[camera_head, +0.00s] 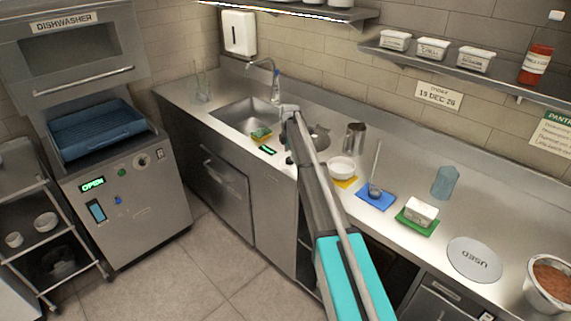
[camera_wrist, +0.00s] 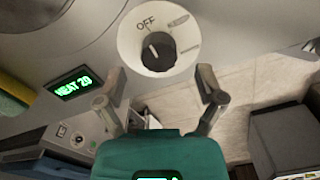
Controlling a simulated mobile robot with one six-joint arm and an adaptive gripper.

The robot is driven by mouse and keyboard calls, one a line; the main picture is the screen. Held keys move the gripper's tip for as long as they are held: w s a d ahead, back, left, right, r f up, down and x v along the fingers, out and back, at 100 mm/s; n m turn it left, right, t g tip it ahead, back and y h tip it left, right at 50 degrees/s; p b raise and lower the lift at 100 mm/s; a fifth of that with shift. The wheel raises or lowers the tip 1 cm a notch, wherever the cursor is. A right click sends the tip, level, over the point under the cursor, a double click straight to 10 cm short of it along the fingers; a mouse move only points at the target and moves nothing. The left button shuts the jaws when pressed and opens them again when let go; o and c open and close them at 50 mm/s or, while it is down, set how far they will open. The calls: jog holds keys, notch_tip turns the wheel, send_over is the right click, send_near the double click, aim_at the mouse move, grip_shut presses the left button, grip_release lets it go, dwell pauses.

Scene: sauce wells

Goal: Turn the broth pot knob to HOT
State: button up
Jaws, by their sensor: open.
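The black knob (camera_wrist: 155,54) sits on a round white dial plate in the wrist view. Its pale pointer line points up, roughly toward the word OFF. Further marks on the plate's right side are too slanted to read. A display (camera_wrist: 74,84) left of the dial glows green with "HEAT 20". My gripper (camera_wrist: 162,80) is open, its two fingers spread just below the dial, apart from the knob and holding nothing. In the head view, my arm covers much of the counter around the pot (camera_head: 319,136), and the display (camera_head: 268,150) shows small beside it.
A sink (camera_head: 245,114) with a sponge (camera_head: 261,133) lies to the left. Right of my arm stand a white bowl (camera_head: 341,167), a metal canister (camera_head: 355,137), a ladle (camera_head: 375,188) on a blue mat and a tub (camera_head: 421,212) on a green mat. The floor in front is clear.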

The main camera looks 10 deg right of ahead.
jog(key=shift+f+b, duration=1)
jog(key=shift+f, duration=0.25)
jog(key=shift+c, duration=0.2)
